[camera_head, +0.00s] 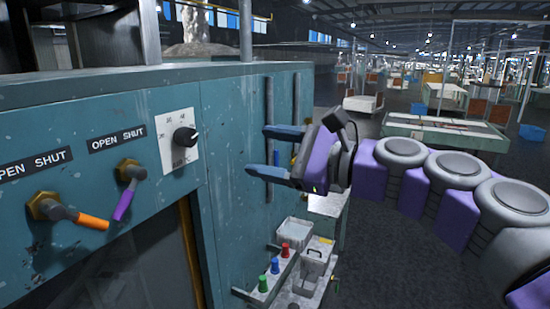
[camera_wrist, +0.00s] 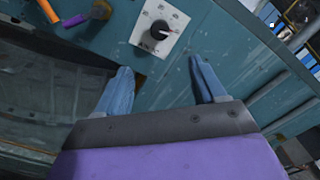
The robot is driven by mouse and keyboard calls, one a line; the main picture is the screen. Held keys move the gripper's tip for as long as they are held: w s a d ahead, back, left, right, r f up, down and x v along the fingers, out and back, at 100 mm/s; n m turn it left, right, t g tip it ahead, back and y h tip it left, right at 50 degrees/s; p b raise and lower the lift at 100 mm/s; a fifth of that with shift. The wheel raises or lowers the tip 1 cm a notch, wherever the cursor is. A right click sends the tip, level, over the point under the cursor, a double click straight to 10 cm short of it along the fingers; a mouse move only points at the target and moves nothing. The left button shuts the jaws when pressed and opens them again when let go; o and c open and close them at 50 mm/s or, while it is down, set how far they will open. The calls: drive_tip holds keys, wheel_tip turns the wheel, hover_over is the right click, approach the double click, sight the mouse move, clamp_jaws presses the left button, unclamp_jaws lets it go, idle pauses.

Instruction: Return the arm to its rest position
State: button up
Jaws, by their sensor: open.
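My gripper (camera_head: 268,152) is at the end of my purple and grey arm, which reaches in from the right in the head view. Its two blue fingers point left toward the teal machine cabinet (camera_head: 228,120) and are spread apart with nothing between them. In the wrist view the open fingers (camera_wrist: 163,90) show against the teal panel, with a black dial on a white plate (camera_wrist: 159,30) beyond their tips. In the head view that dial (camera_head: 185,138) is left of the fingers, with a gap between.
Orange (camera_head: 92,221) and purple (camera_head: 124,205) levers stick out of the panel at left. A shelf with red, blue and green knobs (camera_head: 275,266) and grey bins (camera_head: 313,268) is below my gripper. Vertical rails (camera_head: 268,190) run along the cabinet side. Dark floor is open at right.

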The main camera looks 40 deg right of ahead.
drive_tip(key=shift+s+d, duration=0.1)
drive_tip(key=shift+s, duration=0.25)
idle(0.3)
drive_tip(key=a+f+n+g+b, duration=0.4)
drive_tip(key=a+f, duration=0.3)
drive_tip(key=f, duration=0.4)
drive_tip(key=a+f+n+g+y+b, duration=0.1)
drive_tip(key=a+f+n+g+b, duration=0.25)
drive_tip(key=a+f, duration=0.6)
drive_tip(key=a+f+n+g+b, duration=0.4)
drive_tip(key=a+f+n+b, duration=0.15)
drive_tip(key=f, duration=0.75)
drive_tip(key=s+f+n+g+h+b, duration=0.3)
drive_tip(key=s+f+n+b, duration=0.2)
drive_tip(key=f, duration=0.9)
drive_tip(key=s+d+f+n+g+h+b, duration=0.1)
drive_tip(key=s+f+n+g+h+b, duration=0.3)
drive_tip(key=s+f, duration=0.6)
wheel_tip(320, 180, down, 4)
drive_tip(key=shift+s+d+r+n+b, duration=0.1)
drive_tip(key=shift+s+d+n+b, duration=0.25)
drive_tip(key=shift+n+b, duration=0.6)
